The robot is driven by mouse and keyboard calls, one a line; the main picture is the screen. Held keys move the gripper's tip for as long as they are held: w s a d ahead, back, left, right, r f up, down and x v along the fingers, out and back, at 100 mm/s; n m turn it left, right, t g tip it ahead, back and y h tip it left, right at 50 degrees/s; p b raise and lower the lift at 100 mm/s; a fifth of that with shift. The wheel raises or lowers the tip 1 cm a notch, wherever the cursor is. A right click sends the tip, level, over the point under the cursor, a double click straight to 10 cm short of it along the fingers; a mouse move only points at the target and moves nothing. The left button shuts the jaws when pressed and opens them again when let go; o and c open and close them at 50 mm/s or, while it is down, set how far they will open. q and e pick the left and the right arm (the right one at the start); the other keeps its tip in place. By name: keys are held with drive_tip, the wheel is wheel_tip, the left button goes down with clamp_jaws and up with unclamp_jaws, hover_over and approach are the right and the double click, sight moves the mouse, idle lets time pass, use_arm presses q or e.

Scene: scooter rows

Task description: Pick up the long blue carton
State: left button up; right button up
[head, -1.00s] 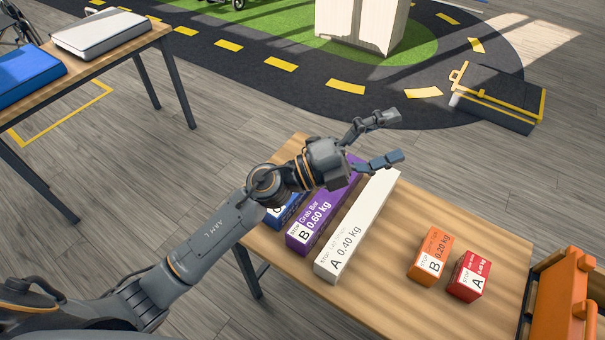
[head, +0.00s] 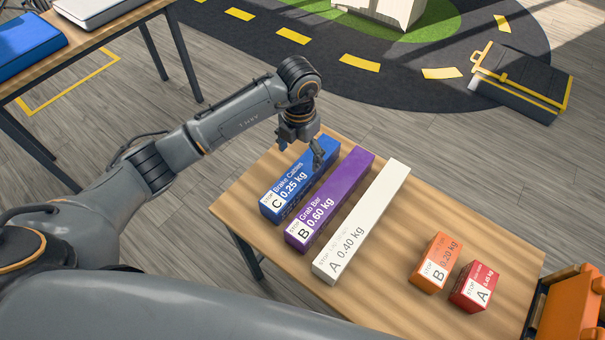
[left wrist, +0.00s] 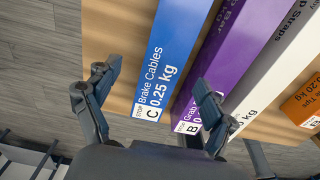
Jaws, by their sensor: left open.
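The long blue carton (head: 301,180), marked Brake Cables, C and 0.25 kg, lies at the left end of the wooden table, beside the purple carton. It also shows in the left wrist view (left wrist: 172,52). My left gripper (head: 305,150) is open and points down over the far part of the blue carton. In the left wrist view its two fingers (left wrist: 152,104) stand apart, one on each side of the blue carton's labelled end, the right one over the purple carton. I cannot tell how high the fingers are above it. My right gripper does not show.
The purple carton (head: 330,200) lies close to the blue one, then a long white carton (head: 362,222). Small orange (head: 436,262) and red (head: 474,287) boxes stand to the right. An orange container (head: 572,310) is at the right edge. The table (head: 385,300) is bare between the white carton and small boxes.

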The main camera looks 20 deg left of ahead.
sight(302, 170)
use_arm(q)
wheel_tip(302, 170, down, 4)
drive_tip(key=shift+r, duration=0.25)
drive_tip(key=shift+s+d+f+p, duration=0.1)
drive_tip(key=shift+d+f+p, duration=0.15)
drive_tip(key=shift+f, duration=1.1)
drive_tip(key=shift+d+f+p, duration=0.15)
drive_tip(key=shift+f+p, duration=0.1)
drive_tip(key=shift+f, duration=1.1)
drive_tip(key=c, duration=1.4)
drive_tip(key=shift+r, duration=0.1)
drive_tip(key=shift+c, duration=0.2)
